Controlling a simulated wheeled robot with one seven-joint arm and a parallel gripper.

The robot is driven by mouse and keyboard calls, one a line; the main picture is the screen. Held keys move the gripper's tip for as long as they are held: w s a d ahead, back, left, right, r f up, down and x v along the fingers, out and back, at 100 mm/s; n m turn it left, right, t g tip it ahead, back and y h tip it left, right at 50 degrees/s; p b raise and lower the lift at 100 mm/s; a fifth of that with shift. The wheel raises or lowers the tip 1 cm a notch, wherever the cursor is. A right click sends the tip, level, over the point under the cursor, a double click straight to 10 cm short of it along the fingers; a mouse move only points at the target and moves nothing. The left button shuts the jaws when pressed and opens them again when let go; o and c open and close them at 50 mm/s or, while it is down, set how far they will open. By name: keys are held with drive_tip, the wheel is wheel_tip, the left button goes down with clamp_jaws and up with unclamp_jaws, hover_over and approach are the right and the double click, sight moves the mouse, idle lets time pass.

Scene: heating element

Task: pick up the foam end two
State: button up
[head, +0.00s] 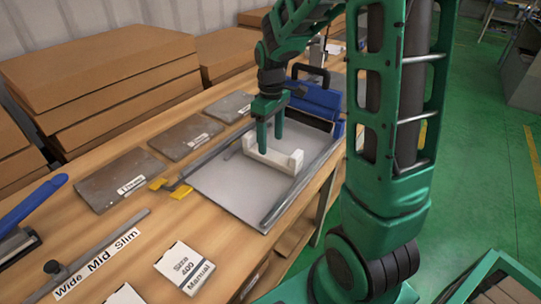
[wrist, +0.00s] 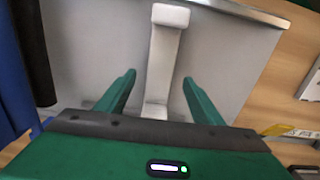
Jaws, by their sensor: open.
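The foam end (head: 291,162) is a white bar with raised blocks at its ends. It lies on a grey plate (head: 225,190) on the wooden bench. In the wrist view the foam end (wrist: 163,60) runs from the top down between my fingers. My gripper (head: 270,134) is open over the foam end, with its green fingers pointing down. In the wrist view my gripper (wrist: 158,88) has one finger on each side of the bar, with gaps between. I cannot tell how far the fingertips are above the plate. The foam end's near part is partly hidden by my gripper body.
A blue device with a black handle (head: 312,70) stands just behind the plate. Dark metal plates (head: 120,178) lie to the left, with a yellow-ended bar (head: 178,190) beside the grey plate. Brown cardboard stacks (head: 110,75) line the wall. A manual box (head: 184,267) lies in front.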

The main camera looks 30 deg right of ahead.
sight(271, 154)
drive_tip(key=shift+f, duration=2.95)
drive_tip(key=c, duration=1.2)
